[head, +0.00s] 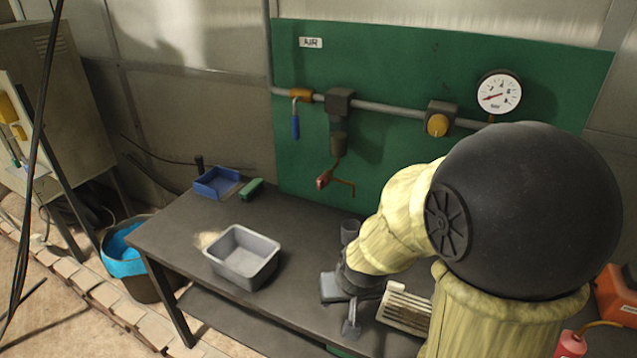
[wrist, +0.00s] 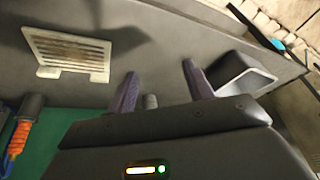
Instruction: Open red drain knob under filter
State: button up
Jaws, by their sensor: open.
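The red drain knob (head: 322,181) sits at the lower end of the small brass fitting under the filter (head: 339,145), on the green panel in the head view. It faces out to the left of a thin bent outlet. Whether the drain is open or closed is too small to tell. My gripper (head: 341,308) is low over the dark bench, below and apart from the knob. In the wrist view my gripper (wrist: 160,86) shows two purple-grey fingers spread apart with nothing between them. The knob is not identifiable in the wrist view.
The bench (head: 190,240) holds a grey bin (head: 243,257), a blue tray (head: 216,182), a green block (head: 251,189) and a slotted pale plate (head: 405,310). On the panel are a blue-handled valve (head: 295,122), a yellow knob (head: 437,124) and a gauge (head: 499,92).

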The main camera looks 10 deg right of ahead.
aim_at(319, 185)
jog(key=w+a+r+m+t+h+p, duration=0.1)
jog(key=w+a+t+h+p, duration=0.1)
jog(key=w, duration=0.4)
jog(key=w+a+r+m+t+h+p, duration=0.1)
jog(key=w+a+r+t+h+p, duration=0.1)
jog(key=w+a+t+h, duration=0.1)
jog(key=w+a+r+m+t+h+p, duration=0.1)
jog(key=w+a+r+t+h+p, duration=0.1)
jog(key=w+t+h, duration=0.3)
jog(key=w+a+p, duration=0.1)
jog(key=w, duration=0.3)
jog(key=shift+w+a+r+m+t, duration=0.2)
jog(key=shift+a+r+m+t, duration=0.1)
jog(key=shift+m, duration=0.1)
jog(key=p+x, duration=0.6)
jog(key=x, duration=1)
jog(key=shift+d+r, duration=0.15)
jog(key=shift+r, duration=0.05)
jog(key=shift+w+d+f, duration=0.1)
jog(key=shift+w+d, duration=0.25)
jog(key=shift+w, duration=0.25)
